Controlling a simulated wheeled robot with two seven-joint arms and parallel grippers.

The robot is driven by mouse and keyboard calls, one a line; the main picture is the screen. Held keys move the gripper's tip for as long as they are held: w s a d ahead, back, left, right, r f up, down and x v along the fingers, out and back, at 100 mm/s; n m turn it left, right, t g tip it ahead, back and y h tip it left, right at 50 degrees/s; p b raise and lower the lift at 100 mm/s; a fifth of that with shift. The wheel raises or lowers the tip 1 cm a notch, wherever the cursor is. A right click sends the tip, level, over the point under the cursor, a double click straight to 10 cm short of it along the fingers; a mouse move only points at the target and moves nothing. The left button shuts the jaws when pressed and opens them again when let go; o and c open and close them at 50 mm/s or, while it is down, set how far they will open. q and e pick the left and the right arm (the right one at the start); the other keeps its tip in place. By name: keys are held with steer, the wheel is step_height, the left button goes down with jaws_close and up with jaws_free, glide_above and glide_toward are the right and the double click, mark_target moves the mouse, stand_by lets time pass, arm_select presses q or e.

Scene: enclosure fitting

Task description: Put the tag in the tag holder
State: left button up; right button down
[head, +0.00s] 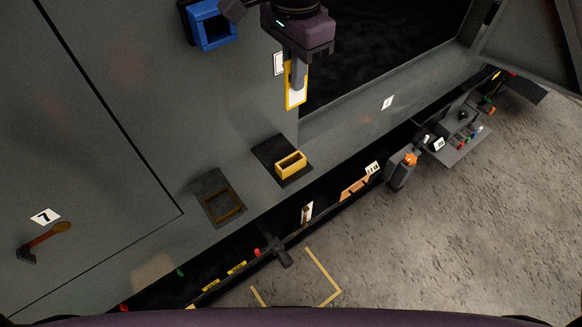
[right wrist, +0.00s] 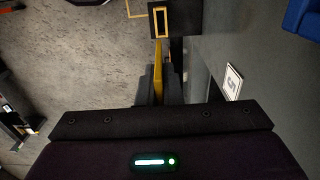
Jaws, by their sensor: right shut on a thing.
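My right gripper (head: 298,82) is shut on the tag (head: 296,97), a flat plate with a yellow border and a pale face. The tag hangs down from the fingers beside the dark opening. In the right wrist view the tag (right wrist: 158,58) shows edge-on as a yellow strip between the fingers (right wrist: 158,88). A yellow open-topped box, which looks like the tag holder (head: 290,165), sits on a black plate below the tag in the head view. The holder (right wrist: 160,21) also shows in the right wrist view, beyond the tag and apart from it. My left gripper is not in view.
A blue open box (head: 210,26) is fixed at the upper left. A dark plate with a brownish frame (head: 218,198) lies left of the holder. A white card (head: 279,63) is near my right gripper. A hammer-like tool (head: 43,242) is far left. Grey surface between is clear.

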steer(key=shift+a+f, duration=0.2)
steer(key=shift+f, duration=0.2)
steer(key=shift+a+f+b, duration=0.15)
steer(key=shift+f+b, duration=0.2)
steer(key=shift+f, duration=9.2)
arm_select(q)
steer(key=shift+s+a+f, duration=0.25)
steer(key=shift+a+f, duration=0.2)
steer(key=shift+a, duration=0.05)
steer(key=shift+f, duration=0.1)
arm_select(e)
steer(key=shift+s+f, duration=0.1)
steer(key=c, duration=1.6)
jaws_free()
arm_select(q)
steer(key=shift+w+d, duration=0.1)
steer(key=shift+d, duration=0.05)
